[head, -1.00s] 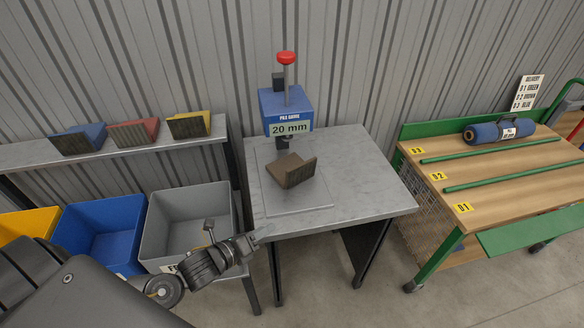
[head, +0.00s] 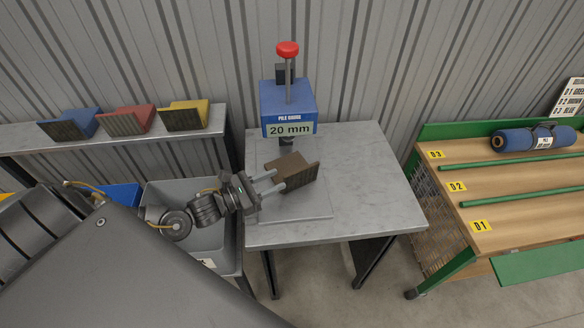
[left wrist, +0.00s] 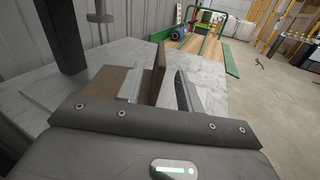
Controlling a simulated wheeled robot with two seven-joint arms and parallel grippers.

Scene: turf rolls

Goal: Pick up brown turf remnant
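The brown turf remnant (head: 305,177) is an L-shaped piece on the metal table below the pile gauge, with a flat brown part and a raised ribbed part. My left gripper (head: 279,180) is open at table height, with its fingers reaching the remnant's left side. In the left wrist view the remnant's raised part (left wrist: 157,68) stands between the spread fingertips of the left gripper (left wrist: 160,85), with a visible gap to the right finger. Contact with the left finger cannot be told. My right gripper is not in view.
The blue pile gauge (head: 288,108) reading 20 mm stands just behind the remnant. Blue, red and yellow samples sit on the shelf (head: 25,138) at left, above the bins (head: 160,192). A blue roll (head: 515,140) lies on the rack at right. The table's right side is clear.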

